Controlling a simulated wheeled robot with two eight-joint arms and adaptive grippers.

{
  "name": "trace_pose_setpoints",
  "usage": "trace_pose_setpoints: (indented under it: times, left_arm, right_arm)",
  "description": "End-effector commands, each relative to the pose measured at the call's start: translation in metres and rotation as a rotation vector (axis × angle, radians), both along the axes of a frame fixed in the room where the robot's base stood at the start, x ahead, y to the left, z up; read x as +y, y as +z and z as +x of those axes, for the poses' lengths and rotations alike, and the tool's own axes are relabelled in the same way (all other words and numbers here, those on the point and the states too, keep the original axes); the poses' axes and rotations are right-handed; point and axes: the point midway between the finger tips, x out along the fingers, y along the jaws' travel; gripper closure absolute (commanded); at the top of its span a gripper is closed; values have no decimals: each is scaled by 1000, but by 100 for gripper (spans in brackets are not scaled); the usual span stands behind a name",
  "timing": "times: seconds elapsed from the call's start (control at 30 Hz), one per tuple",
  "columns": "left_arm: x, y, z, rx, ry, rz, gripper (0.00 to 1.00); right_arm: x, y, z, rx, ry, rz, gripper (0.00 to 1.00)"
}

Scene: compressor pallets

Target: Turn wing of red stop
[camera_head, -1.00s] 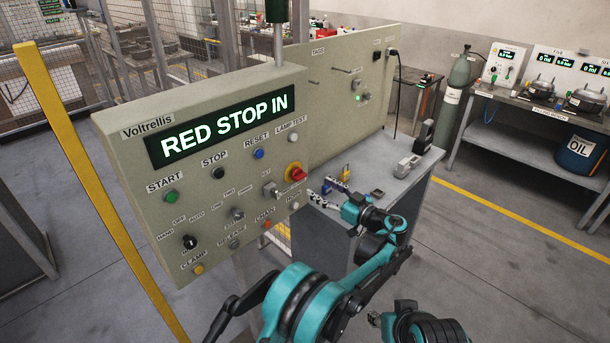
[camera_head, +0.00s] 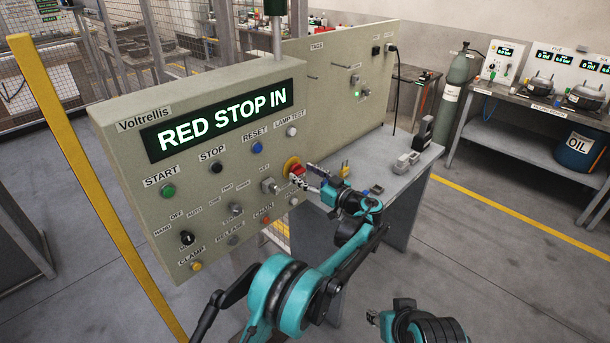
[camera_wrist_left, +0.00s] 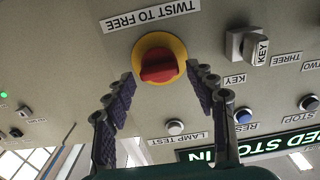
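The red stop (camera_head: 296,171) is a red wing knob on a yellow ring at the right of the panel face. In the left wrist view the red stop (camera_wrist_left: 159,66) shows its raised wing lying roughly level, under a label reading TWIST TO FREE. My left gripper (camera_head: 301,176) is at the knob. In the wrist view its two fingers (camera_wrist_left: 161,75) are apart, one at each side of the knob, over the yellow ring's edges. Gaps show between fingers and red wing; contact in depth cannot be told. My right gripper (camera_head: 372,317) barely shows at the bottom right.
The panel's display (camera_head: 222,122) reads RED STOP IN. The key switch (camera_wrist_left: 247,45) and the blue reset button (camera_wrist_left: 243,116) sit close to the red stop. A grey workbench (camera_head: 385,183) stands behind my left forearm. A yellow post (camera_head: 85,165) stands left of the panel.

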Motion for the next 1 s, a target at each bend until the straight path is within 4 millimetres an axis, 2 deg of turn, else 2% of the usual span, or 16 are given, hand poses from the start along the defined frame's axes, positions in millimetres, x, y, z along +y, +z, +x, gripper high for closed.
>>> trace_pose_setpoints:
  times: [0.03, 0.13, 0.57, 1.0]
  left_arm:
    - [0, 0, 0, 0, 0, 0, 63]
    - [0, 0, 0, 0, 0, 0, 90]
    - [0, 0, 0, 47, 0, 47, 90]
    - [-1, 0, 1, 269, 0, 269, 90]
  right_arm:
    - [0, 0, 0, 0, 0, 0, 60]
    - [0, 0, 0, 0, 0, 0, 60]
    - [0, 0, 0, 0, 0, 0, 60]
    - [0, 1, 0, 0, 0, 0, 60]
